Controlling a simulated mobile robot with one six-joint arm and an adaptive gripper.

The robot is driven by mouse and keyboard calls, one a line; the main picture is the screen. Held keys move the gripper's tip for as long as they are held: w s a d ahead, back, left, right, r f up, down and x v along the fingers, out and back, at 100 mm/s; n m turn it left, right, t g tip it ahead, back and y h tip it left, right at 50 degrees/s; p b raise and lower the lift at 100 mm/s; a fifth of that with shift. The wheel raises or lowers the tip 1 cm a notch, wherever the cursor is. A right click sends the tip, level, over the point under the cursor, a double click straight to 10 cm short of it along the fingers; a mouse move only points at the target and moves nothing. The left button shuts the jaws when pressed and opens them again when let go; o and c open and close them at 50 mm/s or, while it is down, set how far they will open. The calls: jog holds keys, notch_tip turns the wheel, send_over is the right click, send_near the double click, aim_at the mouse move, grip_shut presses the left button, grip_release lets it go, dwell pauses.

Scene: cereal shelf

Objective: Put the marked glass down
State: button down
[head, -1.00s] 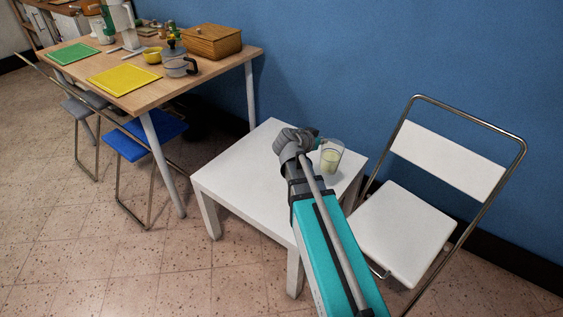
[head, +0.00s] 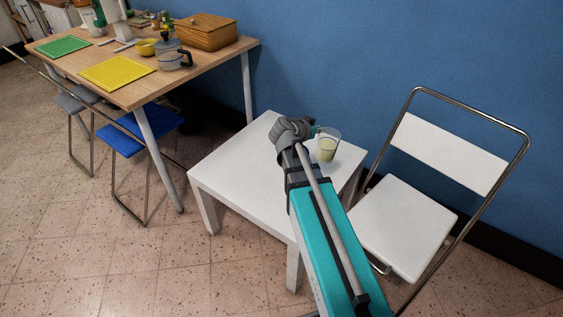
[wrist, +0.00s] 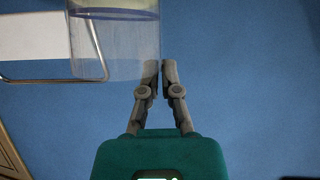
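A clear glass (head: 327,148) with pale yellow liquid shows upright at the tip of my gripper (head: 296,130) in the head view, in front of the far right part of a white table (head: 235,165). Whether its base touches the table or hangs above it, I cannot tell. In the wrist view the glass (wrist: 115,38) fills the upper left, its base out of frame. My gripper fingers (wrist: 160,66) are close together there, at the glass's side wall near the rim, and seem to pinch it.
A white folding chair (head: 405,225) stands right of the white table, near the blue wall (head: 350,50). A wooden table (head: 120,95) at left holds a green mat, a yellow mat (head: 117,72), a pot and a wooden box (head: 207,32). The white table's left part is bare.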

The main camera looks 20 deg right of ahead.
jog(key=shift+s+d, duration=0.1)
jog(key=shift+d, duration=0.2)
jog(key=shift+s+r+n+t+y, duration=0.15)
jog(key=shift+r+n+t+y, duration=0.15)
jog(key=shift+n+t, duration=0.4)
jog(key=w+d+f+b, duration=0.3)
jog(key=w+f+b, duration=0.6)
jog(key=w, duration=0.3)
jog(key=shift+w+d, duration=0.25)
jog(key=shift+w, duration=0.1)
jog(key=shift+f, duration=0.15)
